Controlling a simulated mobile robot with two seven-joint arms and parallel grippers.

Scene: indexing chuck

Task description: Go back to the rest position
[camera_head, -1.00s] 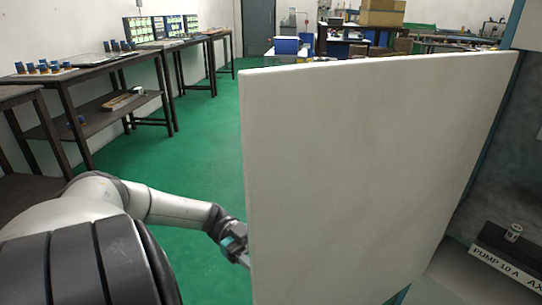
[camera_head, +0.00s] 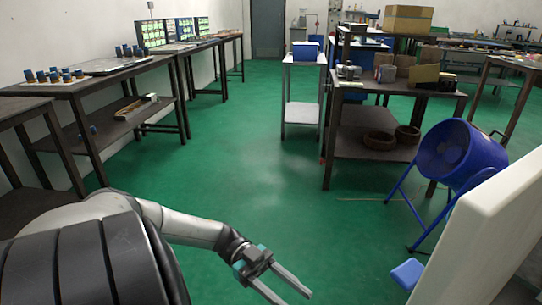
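My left gripper (camera_head: 290,287) is in the lower middle of the head view. Its two long grey fingers are spread apart with nothing between them, above the green floor. A white door panel (camera_head: 480,225) stands at the lower right, seen at a steep angle with its edge towards me. The gripper is to the left of the panel and apart from it. My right gripper is not in view.
Dark tables (camera_head: 75,90) line the left wall. A dark workbench (camera_head: 350,150) with bins stands ahead. The green floor (camera_head: 230,175) between is clear.

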